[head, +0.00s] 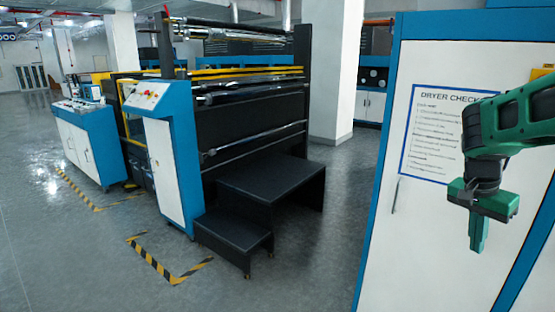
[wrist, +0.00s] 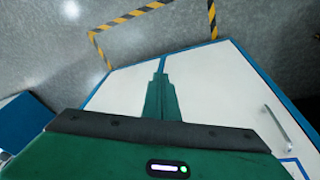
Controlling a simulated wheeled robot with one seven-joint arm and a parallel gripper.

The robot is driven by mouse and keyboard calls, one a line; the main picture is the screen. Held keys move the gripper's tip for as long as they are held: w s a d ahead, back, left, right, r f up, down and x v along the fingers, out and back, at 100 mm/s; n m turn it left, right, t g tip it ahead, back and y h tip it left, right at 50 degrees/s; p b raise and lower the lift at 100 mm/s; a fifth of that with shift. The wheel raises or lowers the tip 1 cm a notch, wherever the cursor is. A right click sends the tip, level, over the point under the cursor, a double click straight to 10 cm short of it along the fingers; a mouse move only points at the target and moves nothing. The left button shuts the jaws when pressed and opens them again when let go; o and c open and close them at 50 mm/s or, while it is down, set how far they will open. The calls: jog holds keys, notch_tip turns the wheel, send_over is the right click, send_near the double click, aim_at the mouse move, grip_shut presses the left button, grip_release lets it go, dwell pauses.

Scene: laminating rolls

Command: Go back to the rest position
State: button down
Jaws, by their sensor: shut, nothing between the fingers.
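My gripper (head: 478,236) is at the right of the head view, hanging from the green arm with its fingers pointing down. It is in front of the white and blue cabinet with the dryer checklist sheet (head: 437,135). The fingers are together with nothing between them. In the wrist view, my gripper (wrist: 161,82) shows its closed green fingers in the middle, above the white cabinet panels (wrist: 215,95). Whether the gripper touches the cabinet cannot be told, but it appears apart from it.
The laminating machine (head: 250,110) with a blue and white control post (head: 172,160) stands left of centre. A black step (head: 235,238) and platform (head: 270,178) are before it. Yellow-black floor markings (head: 165,262) lie at left. The grey floor (head: 310,265) between machine and cabinet is clear.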

jog(key=s+a+f+n+y, duration=0.1)
jog(key=s+a+n, duration=0.2)
jog(key=s, duration=0.8)
jog(key=s+a+f+n+y, duration=0.2)
jog(key=s+a+n, duration=0.1)
jog(key=s, duration=0.9)
jog(key=shift+a+f+n, duration=0.15)
jog(key=shift+a+n, duration=0.1)
jog(key=shift+n, duration=0.05)
jog(key=shift+w+d+f, duration=0.1)
jog(key=shift+w+f, duration=0.15)
jog(key=shift+w, duration=0.35)
